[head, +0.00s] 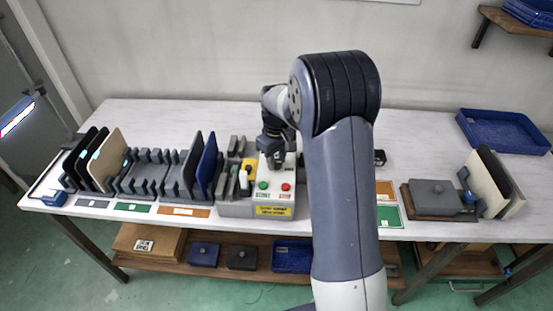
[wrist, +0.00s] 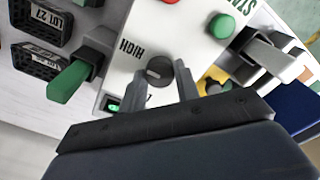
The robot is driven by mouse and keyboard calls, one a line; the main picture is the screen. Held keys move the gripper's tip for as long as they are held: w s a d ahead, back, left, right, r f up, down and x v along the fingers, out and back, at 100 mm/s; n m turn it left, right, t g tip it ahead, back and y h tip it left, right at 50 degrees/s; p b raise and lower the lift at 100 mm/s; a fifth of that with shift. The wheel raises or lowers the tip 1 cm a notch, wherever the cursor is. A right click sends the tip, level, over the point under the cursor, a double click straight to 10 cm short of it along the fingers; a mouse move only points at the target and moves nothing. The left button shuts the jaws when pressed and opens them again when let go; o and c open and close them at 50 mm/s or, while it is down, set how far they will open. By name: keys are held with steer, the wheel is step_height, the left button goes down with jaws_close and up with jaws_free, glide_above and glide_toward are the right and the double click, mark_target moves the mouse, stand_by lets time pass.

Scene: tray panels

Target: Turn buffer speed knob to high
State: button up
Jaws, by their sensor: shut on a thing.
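The buffer speed knob (wrist: 157,69) is a small dark round knob on a pale control panel (wrist: 125,70). The word HIGH is printed beside it, on its left in the wrist view. My gripper (wrist: 161,77) is shut on the knob, one finger on each side. A small light mark shows on the knob, but I cannot tell exactly which setting it points to. In the head view my gripper (head: 276,158) reaches down onto the control box (head: 283,176), hiding the knob.
A green button (wrist: 221,26) and a red button sit close by on the panel. A green-handled lever (wrist: 70,81) and a small lit green display (wrist: 112,104) are near my fingers. Racks with upright panels (head: 108,158) stand left of the box; a blue tray (head: 503,133) lies far right.

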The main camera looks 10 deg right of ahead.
mark_target(276, 162)
steer(key=shift+m, duration=0.3)
steer(key=o, duration=1)
steer(key=shift+c, duration=0.2)
steer(key=shift+r, duration=0.1)
step_height(276, 162, up, 11)
steer(key=shift+b, duration=0.45)
steer(key=shift+f, duration=0.2)
step_height(276, 162, down, 11)
steer(key=shift+r+p, duration=0.1)
steer(key=shift+p, duration=0.35)
